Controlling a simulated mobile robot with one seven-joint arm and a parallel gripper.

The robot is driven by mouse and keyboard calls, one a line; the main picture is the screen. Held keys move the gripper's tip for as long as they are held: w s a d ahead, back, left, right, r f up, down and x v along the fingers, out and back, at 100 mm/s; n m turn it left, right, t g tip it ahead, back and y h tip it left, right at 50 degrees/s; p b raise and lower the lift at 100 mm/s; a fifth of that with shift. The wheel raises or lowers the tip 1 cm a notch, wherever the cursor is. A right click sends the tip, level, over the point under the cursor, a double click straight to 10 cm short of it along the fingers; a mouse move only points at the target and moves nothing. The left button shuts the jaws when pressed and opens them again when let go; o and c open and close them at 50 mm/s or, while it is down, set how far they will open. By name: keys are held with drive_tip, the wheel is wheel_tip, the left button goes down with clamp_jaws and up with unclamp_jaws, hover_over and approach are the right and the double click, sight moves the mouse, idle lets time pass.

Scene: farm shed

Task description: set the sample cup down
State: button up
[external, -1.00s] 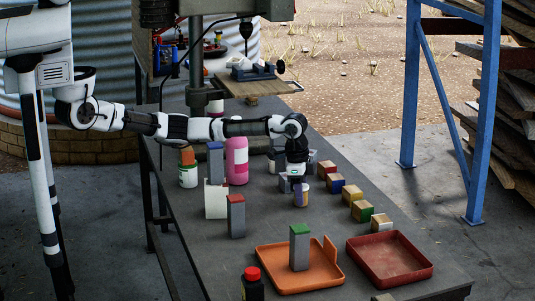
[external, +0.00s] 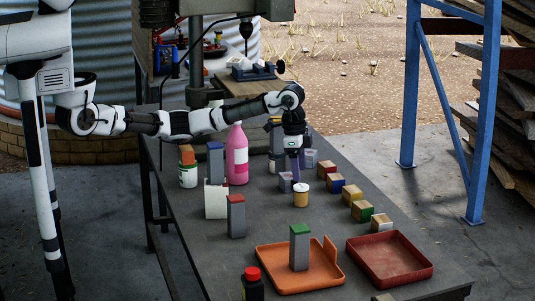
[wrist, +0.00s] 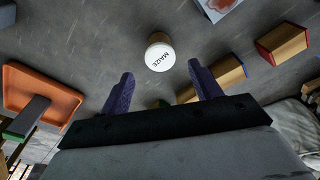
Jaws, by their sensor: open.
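The sample cup (external: 300,195) is small and yellowish with a pale lid. It stands upright on the grey table (external: 210,262). In the wrist view the cup (wrist: 160,53) shows its white lid, marked MAIZE, beyond the fingertips. My gripper (external: 295,174) is above and slightly behind the cup, apart from it. In the wrist view its two purple fingers (wrist: 161,84) are spread with nothing between them.
Several wood-and-colour blocks (external: 352,195) stand right of the cup. An orange tray (external: 270,262) with a grey-green block (external: 299,248) and a red tray (external: 428,270) are at the front. A pink bottle (external: 237,160) stands left of my gripper.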

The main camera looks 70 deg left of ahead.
sight(297, 185)
drive_tip(key=r, duration=0.4)
drive_tip(key=shift+s+a, duration=0.1)
drive_tip(key=shift+s, duration=0.1)
drive_tip(key=shift+f, duration=0.1)
